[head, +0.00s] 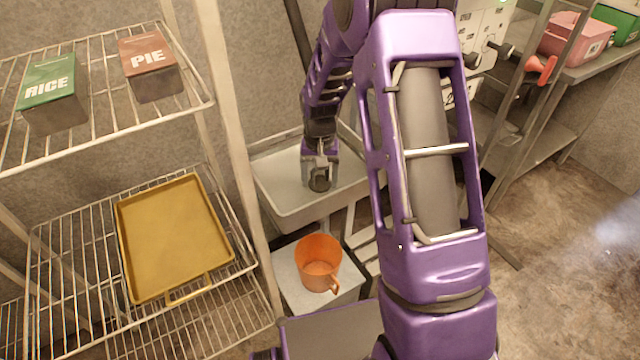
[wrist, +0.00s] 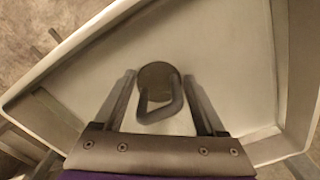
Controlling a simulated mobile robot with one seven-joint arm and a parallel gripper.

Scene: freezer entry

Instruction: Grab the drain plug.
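The drain plug (wrist: 155,75) is a dark round disc with a grey loop handle, seen in the wrist view in the pale sink basin (wrist: 228,60). My gripper (wrist: 160,80) is open, with one finger on each side of the plug's handle and a gap visible on both sides. In the head view my gripper (head: 320,166) points down into the sink basin (head: 270,172). A dark round shape, which looks like the plug (head: 319,183), shows just below the fingers. I cannot tell the exact height of the fingertips above the basin floor.
An orange jug (head: 318,262) stands on a light box below the sink. A wire rack (head: 100,140) at left holds a RICE box (head: 50,90), a PIE box (head: 150,65) and a yellow tray (head: 170,240). A pink bin (head: 575,38) sits on the right bench.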

